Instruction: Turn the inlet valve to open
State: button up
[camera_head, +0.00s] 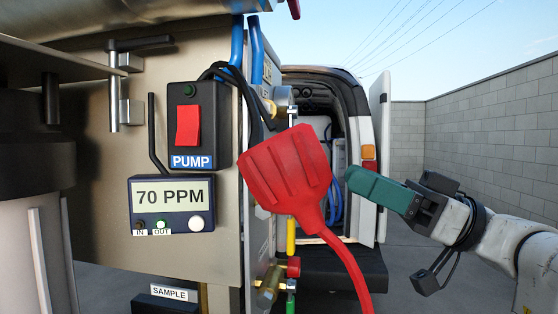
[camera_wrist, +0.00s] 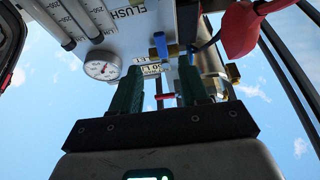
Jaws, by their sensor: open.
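My gripper (camera_head: 378,188) has green fingers and is at the right of the panel in the head view, apart from it. In the wrist view my gripper (camera_wrist: 160,82) is open, with nothing seen held between its two fingers. Between and beyond the fingers are small labels (camera_wrist: 151,70), too small to read surely. A blue valve handle (camera_wrist: 160,45) is just above them and a red handle (camera_wrist: 166,97) shows between the fingers. In the head view a yellow handle (camera_head: 291,236) and a brass valve (camera_head: 268,287) are at the panel's right edge. I cannot tell which is the inlet valve.
A large red plug (camera_head: 285,172) with a red cable hangs before the panel's right edge and hides part of it. It also shows in the wrist view (camera_wrist: 238,30). A pressure gauge (camera_wrist: 102,66) is left of the fingers. A van (camera_head: 325,110) stands open behind.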

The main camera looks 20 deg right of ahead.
aim_at(292, 167)
jog(key=p+x, duration=0.3)
jog(key=x, duration=0.7)
jog(key=shift+w+a+r+p, duration=0.2)
jog(key=shift+a+r+p, duration=0.1)
jog(key=shift+p, duration=0.1)
jog(key=shift+c, duration=0.3)
grip_shut()
jog(key=shift+f, duration=0.1)
